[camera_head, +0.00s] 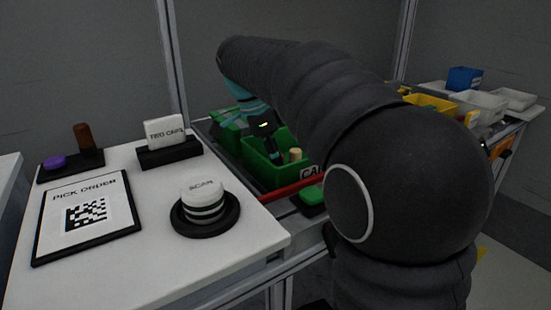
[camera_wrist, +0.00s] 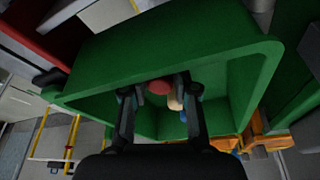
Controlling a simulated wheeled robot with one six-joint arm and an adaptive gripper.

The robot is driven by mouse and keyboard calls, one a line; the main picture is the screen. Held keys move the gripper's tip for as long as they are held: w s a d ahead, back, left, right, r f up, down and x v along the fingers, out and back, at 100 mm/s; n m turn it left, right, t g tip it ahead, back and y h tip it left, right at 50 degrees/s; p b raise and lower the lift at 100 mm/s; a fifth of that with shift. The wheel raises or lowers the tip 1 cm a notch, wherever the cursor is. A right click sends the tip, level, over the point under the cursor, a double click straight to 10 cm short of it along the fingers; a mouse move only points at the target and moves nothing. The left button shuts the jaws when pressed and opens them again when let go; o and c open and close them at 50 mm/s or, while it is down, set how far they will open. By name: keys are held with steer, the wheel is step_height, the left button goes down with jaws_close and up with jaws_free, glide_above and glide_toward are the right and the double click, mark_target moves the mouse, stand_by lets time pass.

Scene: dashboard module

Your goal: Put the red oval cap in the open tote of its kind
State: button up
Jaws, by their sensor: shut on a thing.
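My gripper (camera_wrist: 158,88) is shut on the red oval cap (camera_wrist: 158,87), seen between the fingertips in the wrist view. The green tote (camera_wrist: 110,68) is open and lies right below and around the fingertips in that view. I cannot tell how high the cap is above its floor. In the head view my gripper (camera_head: 271,147) reaches down at this green tote (camera_head: 258,172), which has a label starting with "CA", partly hidden by my arm. The cap does not show there.
A beige peg-like thing (camera_head: 295,155) is in the green tote. A red bar (camera_head: 291,187) runs along its front. A white table holds a scan button (camera_head: 202,196), a pick-order board (camera_head: 86,215) and a "two caps" sign (camera_head: 165,132). More bins, including a blue one (camera_head: 464,78), stand right.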

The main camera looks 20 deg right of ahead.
steer(key=shift+f, duration=0.1)
steer(key=o, duration=0.9)
steer(key=shift+o, duration=0.2)
steer(key=p+v, duration=0.2)
steer(key=v, duration=1)
